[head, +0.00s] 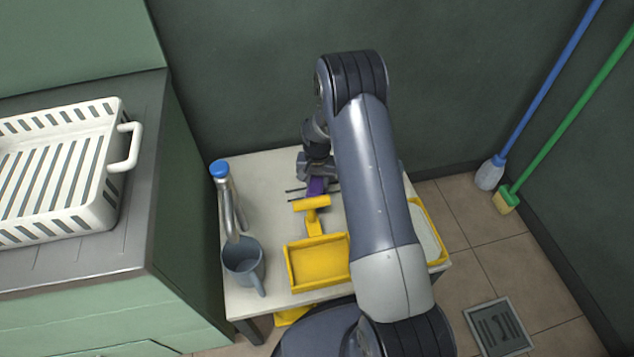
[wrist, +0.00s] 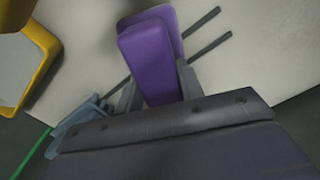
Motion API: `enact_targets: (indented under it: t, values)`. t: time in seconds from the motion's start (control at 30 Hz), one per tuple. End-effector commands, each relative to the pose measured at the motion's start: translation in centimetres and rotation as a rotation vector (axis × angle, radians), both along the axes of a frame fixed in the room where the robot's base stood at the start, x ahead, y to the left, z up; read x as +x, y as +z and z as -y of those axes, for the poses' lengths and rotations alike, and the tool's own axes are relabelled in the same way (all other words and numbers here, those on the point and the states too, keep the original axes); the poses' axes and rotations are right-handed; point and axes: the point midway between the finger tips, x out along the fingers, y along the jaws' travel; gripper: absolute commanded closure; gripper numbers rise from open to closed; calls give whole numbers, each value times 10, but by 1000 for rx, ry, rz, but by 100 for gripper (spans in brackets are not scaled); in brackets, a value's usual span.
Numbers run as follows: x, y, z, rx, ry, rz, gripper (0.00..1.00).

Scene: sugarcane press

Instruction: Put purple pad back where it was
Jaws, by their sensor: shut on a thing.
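The purple pad (wrist: 150,58) is between the two fingers of my gripper (wrist: 158,88) in the wrist view. My gripper is shut on it. Two thin dark rods (wrist: 207,47) show beside and below the pad, close to the pale table top. I cannot tell whether the pad touches them. In the head view the pad (head: 317,186) is a small purple patch under my gripper (head: 314,176), near the back of the table. It is just behind a yellow handled piece (head: 312,204). My arm hides part of the area to the right.
The pale table (head: 262,170) also holds a yellow tray (head: 318,265), a grey-blue mug (head: 243,262), a blue-capped metal item (head: 226,190) and a yellow-rimmed tray (head: 430,225). A counter with a white basket (head: 60,180) stands left. A dark wall is behind.

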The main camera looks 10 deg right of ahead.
Motion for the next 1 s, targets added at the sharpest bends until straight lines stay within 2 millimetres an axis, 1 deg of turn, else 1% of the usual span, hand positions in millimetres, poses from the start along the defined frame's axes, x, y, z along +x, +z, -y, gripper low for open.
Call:
enact_targets:
  t: [0.2,0.47,0.5,0.7,0.77,1.0]
  values:
    - [1,0,0,0,0,2,82]
    - [0,-8,0,1,0,1,82]
    - [0,-8,0,1,0,1,62]
    - [0,-7,0,0,0,1,46]
    - [0,-7,0,0,0,1,42]
    - [0,-6,0,0,0,1,42]
